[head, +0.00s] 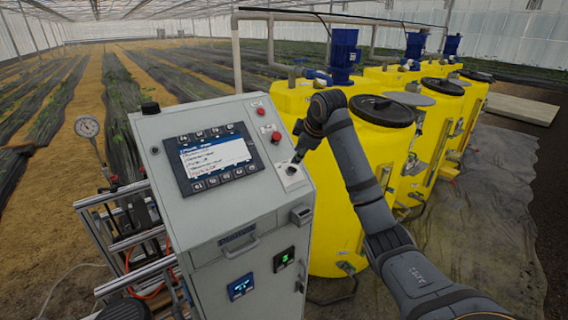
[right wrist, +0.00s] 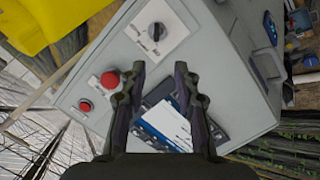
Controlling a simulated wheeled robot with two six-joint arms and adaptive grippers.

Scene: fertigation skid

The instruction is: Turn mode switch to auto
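The mode switch is a black rotary knob on a white label plate on the grey cabinet's sloped top; in the head view the switch (head: 291,171) is just below my right gripper (head: 298,152). In the right wrist view the switch (right wrist: 156,31) lies ahead of my right gripper (right wrist: 160,72), beyond the fingertips. The two fingers are spread apart with nothing between them, so the gripper is open and not touching the knob. The plate's lettering is too small to read, so I cannot tell which position the knob points to. My left gripper is not in view.
A red mushroom button (head: 276,137) and a smaller red button (head: 260,111) are near the switch. A display panel (head: 218,157) is left of it. The grey cabinet (head: 230,217) has a front handle. Yellow tanks (head: 340,190) stand close behind my right arm. A gauge (head: 87,126) is at left.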

